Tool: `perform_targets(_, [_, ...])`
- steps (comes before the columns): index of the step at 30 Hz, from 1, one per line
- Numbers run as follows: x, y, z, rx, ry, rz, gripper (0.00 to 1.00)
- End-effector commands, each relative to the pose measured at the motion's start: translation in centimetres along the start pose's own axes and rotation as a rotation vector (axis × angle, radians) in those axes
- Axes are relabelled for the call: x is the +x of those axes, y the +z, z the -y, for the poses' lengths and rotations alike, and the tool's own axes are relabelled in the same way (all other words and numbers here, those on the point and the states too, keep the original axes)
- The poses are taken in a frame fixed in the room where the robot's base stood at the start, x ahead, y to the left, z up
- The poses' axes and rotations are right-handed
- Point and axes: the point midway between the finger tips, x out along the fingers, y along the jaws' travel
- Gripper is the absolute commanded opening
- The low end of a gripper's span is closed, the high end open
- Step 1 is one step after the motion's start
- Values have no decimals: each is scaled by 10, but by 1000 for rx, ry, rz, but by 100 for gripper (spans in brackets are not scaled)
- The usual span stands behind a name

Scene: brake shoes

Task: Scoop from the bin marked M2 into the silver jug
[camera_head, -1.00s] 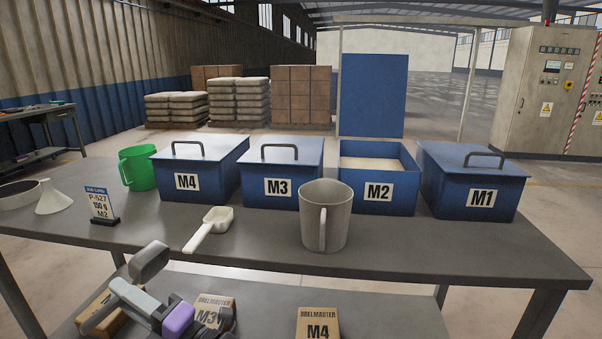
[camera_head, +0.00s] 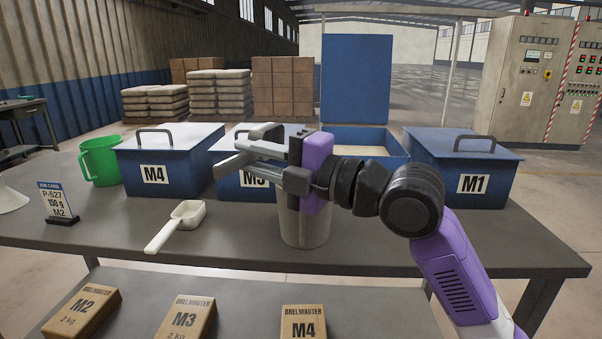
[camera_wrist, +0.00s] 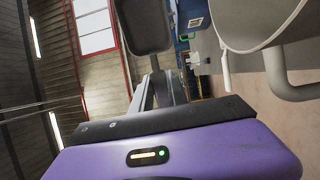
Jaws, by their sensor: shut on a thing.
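The M2 bin (camera_head: 400,151) is open at the table's back, with pale material inside; my arm hides its label. The silver jug (camera_head: 305,228) stands upright in front of the bins, partly behind my gripper. The jug's rim and handle (camera_wrist: 283,90) also show in the wrist view. My gripper (camera_head: 250,152) is raised above the table, over the jug and in front of M3, fingers pointing left. It is shut on a dark grey scoop-like thing (camera_wrist: 145,25); its full shape is unclear. A white scoop (camera_head: 187,214) lies on the table, apart from my gripper.
Lidded bins M4 (camera_head: 170,165), M3 (camera_head: 228,160) and M1 (camera_head: 465,165) stand at the back. A green jug (camera_head: 100,160) and a job card (camera_head: 57,203) reading P-527, 150 g, M2 are at left. Boxes lie on the lower shelf.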

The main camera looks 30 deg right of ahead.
Motion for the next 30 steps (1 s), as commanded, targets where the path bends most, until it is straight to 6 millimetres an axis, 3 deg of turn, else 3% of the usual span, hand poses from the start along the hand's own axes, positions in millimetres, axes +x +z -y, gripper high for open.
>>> perform_targets(3, [-20, 2, 8, 1, -16, 0, 0])
perform_targets(7, [-29, 2, 8, 2, -27, -1, 0])
perform_targets(30, [-23, 3, -5, 17, -226, -1, 0])
